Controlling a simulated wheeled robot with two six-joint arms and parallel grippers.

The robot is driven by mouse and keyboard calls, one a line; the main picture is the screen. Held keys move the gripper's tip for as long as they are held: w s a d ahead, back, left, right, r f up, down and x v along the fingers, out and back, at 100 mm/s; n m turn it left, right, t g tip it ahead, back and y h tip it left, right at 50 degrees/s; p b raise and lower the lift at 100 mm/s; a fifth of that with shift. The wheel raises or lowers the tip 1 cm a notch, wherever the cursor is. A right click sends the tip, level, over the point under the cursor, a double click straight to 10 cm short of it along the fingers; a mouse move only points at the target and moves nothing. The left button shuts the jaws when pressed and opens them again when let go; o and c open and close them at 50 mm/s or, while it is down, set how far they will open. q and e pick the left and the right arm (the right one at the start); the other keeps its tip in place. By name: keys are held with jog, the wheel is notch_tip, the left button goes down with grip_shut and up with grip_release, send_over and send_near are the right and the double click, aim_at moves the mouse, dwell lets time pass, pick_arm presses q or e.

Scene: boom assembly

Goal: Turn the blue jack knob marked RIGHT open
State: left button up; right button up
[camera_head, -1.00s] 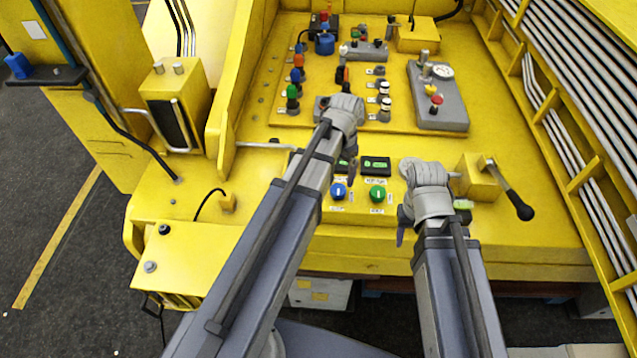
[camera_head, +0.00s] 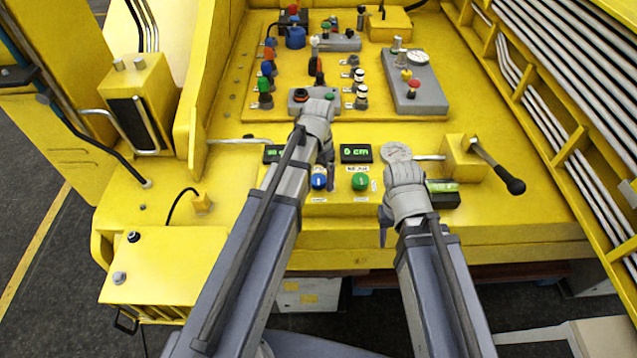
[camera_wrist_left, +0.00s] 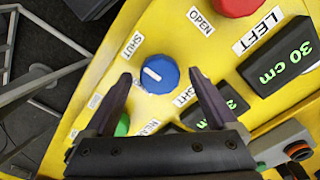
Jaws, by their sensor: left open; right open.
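The blue knob (camera_head: 319,182) sits on the yellow panel front. It also shows in the left wrist view (camera_wrist_left: 159,74), with a white mark on its face. Labels SHUT and OPEN stand near it, and a partly covered label ending in "GHT" is beside it. My left gripper (camera_head: 326,172) is open over the knob. In the left wrist view its fingers (camera_wrist_left: 160,82) stand apart, one towards each side of the knob; contact cannot be told. My right gripper (camera_head: 384,222) is open and empty, right of the green knob (camera_head: 360,182); its fingers are mostly hidden.
In the wrist view a red knob (camera_wrist_left: 238,5) sits beside the LEFT label and a 30 cm display (camera_wrist_left: 282,58). A 0 cm display (camera_head: 356,153) stands behind the green knob. A black-handled lever (camera_head: 497,166) is at the right. Several knobs and a gauge box lie behind.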

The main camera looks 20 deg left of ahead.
pick_arm(q)
jog(key=shift+f, duration=0.15)
jog(key=shift+c, duration=0.2)
jog(key=c, duration=1.3)
jog(key=shift+n, duration=0.4)
jog(key=n, duration=0.8)
jog(key=shift+n, duration=0.3)
jog(key=n, duration=0.4)
jog(key=shift+n, duration=2.2)
